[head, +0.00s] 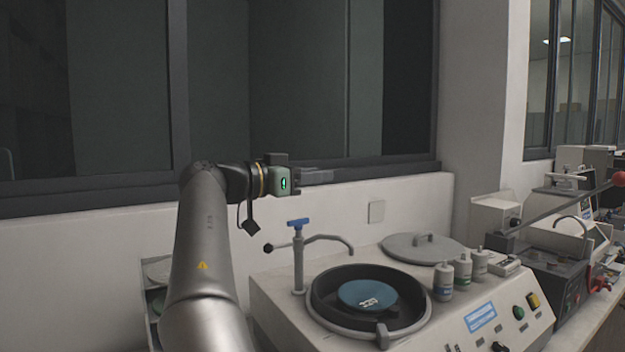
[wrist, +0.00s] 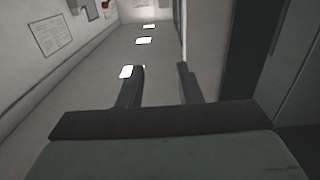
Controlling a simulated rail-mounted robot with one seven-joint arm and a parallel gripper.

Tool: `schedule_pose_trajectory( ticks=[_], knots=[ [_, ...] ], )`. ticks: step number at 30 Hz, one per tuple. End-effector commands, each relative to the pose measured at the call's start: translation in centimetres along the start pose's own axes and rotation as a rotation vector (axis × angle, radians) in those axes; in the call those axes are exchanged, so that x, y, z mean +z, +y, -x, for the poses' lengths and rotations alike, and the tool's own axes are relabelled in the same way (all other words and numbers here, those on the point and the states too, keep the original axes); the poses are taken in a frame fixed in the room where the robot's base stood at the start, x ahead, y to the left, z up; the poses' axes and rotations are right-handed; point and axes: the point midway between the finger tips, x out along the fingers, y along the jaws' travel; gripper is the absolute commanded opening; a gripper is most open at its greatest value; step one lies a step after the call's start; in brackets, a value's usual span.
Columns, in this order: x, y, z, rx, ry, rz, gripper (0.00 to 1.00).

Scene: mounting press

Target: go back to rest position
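My gripper (head: 318,176) is in the middle of the head view, raised in front of the dark window and pointing to the right. It is above and to the left of the polishing machine, clear of it. In the wrist view my gripper (wrist: 160,82) shows two dark fingers standing apart with nothing between them. The wrist view looks along the room, tilted, with the ceiling lights beyond the fingers.
A grey lid (head: 420,248) lies behind. Another machine with a red-knobbed lever (head: 560,212) stands right. Air around my gripper is free.

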Motion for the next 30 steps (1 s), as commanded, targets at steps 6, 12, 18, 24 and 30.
schedule_pose_trajectory(
  ticks=[6,12,18,24,30],
  knots=[
    [0.3,0.3,-1.0,0.007,-0.019,0.009,0.32],
    [5.2,3.8,-10.2,0.05,-0.258,0.131,0.32],
    [15.6,11.1,-18.8,0.008,-0.666,0.306,0.32],
    [27.3,20.2,-17.1,-0.227,-1.095,0.465,0.32],
    [34.8,28.7,-6.8,-0.551,-1.331,0.598,0.32]
  ],
)
